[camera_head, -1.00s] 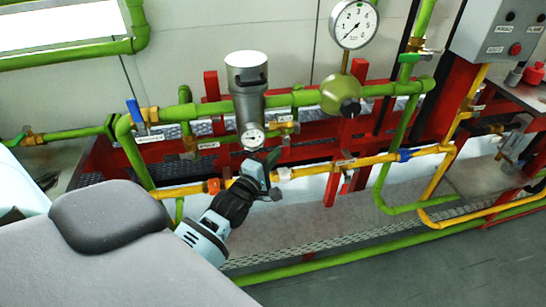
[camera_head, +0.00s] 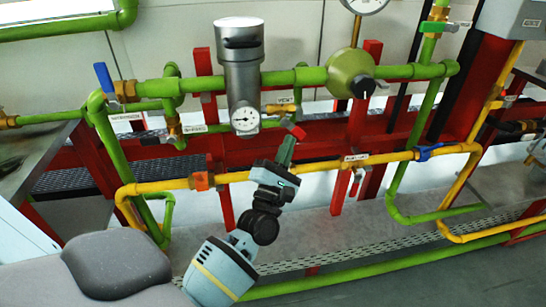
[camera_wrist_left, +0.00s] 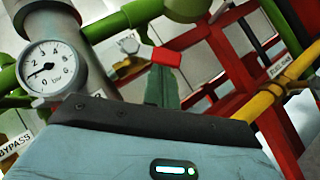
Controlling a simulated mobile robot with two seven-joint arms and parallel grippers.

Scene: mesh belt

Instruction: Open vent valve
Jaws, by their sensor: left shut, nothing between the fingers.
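A small brass valve (camera_head: 280,108) sits on a short branch under the green pipe, right of the grey filter cylinder. Its red handle (camera_head: 296,131) hangs down to the right; the label above it is too small to read, so I cannot confirm it is the vent valve. My left gripper (camera_head: 290,140) is shut and empty, its green fingertips just below the red handle. In the left wrist view the red handle (camera_wrist_left: 167,57) shows at the top of the green fingers (camera_wrist_left: 162,82). Whether they touch is unclear. My right gripper is not in view.
A dial gauge (camera_head: 245,119) on the filter cylinder (camera_head: 240,65) stands close left of the fingers. A yellow pipe (camera_head: 330,166) crosses beside the gripper. A green round regulator (camera_head: 350,72) is to the right, and a blue lever valve (camera_head: 104,79) is at left.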

